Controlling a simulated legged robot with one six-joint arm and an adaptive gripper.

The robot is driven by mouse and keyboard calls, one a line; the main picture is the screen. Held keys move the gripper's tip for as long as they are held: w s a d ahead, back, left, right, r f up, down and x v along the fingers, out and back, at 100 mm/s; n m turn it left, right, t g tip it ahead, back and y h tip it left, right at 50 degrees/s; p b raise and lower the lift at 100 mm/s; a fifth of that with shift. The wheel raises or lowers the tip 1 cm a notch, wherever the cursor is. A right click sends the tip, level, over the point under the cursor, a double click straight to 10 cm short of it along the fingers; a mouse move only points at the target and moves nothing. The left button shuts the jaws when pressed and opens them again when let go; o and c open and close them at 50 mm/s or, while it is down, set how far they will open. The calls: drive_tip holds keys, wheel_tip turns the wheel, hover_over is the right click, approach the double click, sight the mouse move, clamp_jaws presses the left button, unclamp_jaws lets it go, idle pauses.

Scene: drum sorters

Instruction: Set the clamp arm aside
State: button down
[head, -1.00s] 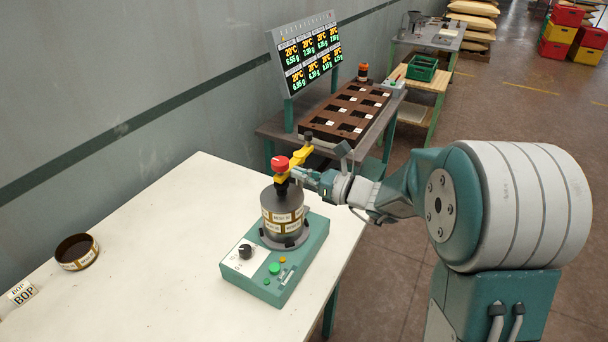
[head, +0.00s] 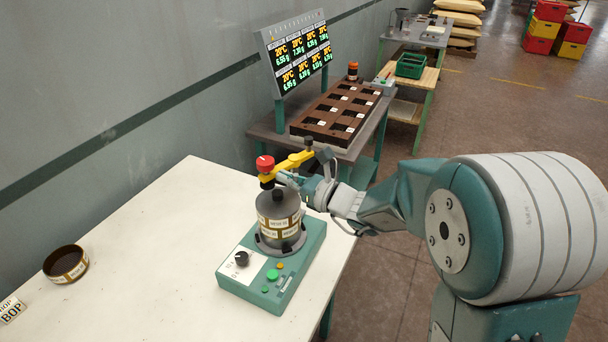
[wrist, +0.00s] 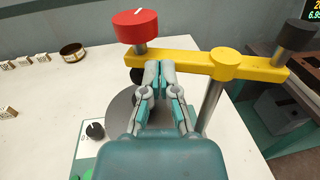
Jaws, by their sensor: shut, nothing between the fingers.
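The yellow clamp arm (wrist: 191,66) spans above the sieve drum, with a red knob (wrist: 136,26) at its left end and a dark knob (wrist: 297,36) at its right. In the head view the clamp arm (head: 292,164) lies over the drum (head: 279,212), which stands on the green sorter base (head: 272,271). A grey post (wrist: 212,106) rises under the bar. My gripper (wrist: 158,72) is shut and empty, its fingertips close beside the bar between the red knob and the post. It also shows in the head view (head: 284,178). I cannot tell whether the fingertips touch the bar.
The white table (head: 150,251) has free room left of the sorter. A round sieve ring (head: 66,264) and lettered tiles (head: 10,309) lie at its left. A brown rack (head: 336,113) stands on a bench behind, below a display (head: 293,50).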

drive_tip(key=shift+x, duration=2)
drive_tip(key=shift+w+a, duration=0.55)
drive_tip(key=shift+w, duration=0.45)
